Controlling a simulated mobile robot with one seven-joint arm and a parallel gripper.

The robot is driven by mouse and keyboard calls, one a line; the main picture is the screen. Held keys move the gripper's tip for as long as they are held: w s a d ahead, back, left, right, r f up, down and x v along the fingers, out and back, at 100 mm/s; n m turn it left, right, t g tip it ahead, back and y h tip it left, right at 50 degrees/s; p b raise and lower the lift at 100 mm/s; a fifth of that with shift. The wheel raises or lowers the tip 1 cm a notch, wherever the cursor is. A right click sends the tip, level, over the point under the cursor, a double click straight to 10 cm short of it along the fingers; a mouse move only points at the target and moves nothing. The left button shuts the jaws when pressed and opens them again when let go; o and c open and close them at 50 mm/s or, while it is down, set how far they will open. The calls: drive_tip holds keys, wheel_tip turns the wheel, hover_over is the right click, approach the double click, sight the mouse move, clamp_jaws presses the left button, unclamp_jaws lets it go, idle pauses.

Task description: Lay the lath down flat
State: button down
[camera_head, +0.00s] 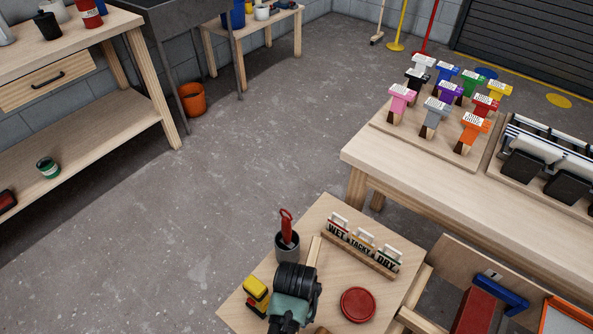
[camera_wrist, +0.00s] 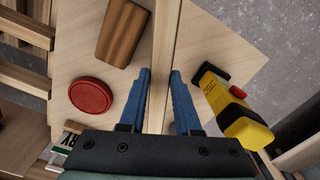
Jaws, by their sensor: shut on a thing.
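The lath (camera_wrist: 167,45) is a long, thin, pale wooden strip. In the wrist view it runs from the top edge down between the two blue fingers of my gripper (camera_wrist: 160,76), which is shut on it. In the head view a short length of the lath (camera_head: 314,248) shows beyond my dark wrist, over the small pale worktop (camera_head: 330,214). The rest is hidden by my arm. I cannot tell whether the lath touches the worktop.
A yellow and black tool (camera_wrist: 238,118) lies right of the lath; a red round lid (camera_wrist: 90,96) and brown block (camera_wrist: 123,32) lie left. A cup (camera_head: 287,247) holding a red-handled tool and a WET/TACKY/DRY rack (camera_head: 358,254) stand at the worktop's far side.

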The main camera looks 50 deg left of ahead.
wheel_tip(320, 180, down, 7)
drive_tip(key=shift+r+b, duration=0.2)
drive_tip(key=shift+b, duration=0.4)
drive_tip(key=shift+f, duration=0.1)
drive_tip(key=shift+f, duration=0.1)
drive_tip(key=c, duration=0.6)
unclamp_jaws()
wheel_tip(320, 180, up, 12)
drive_tip(key=shift+r+p, duration=0.25)
drive_tip(key=shift+p, duration=1)
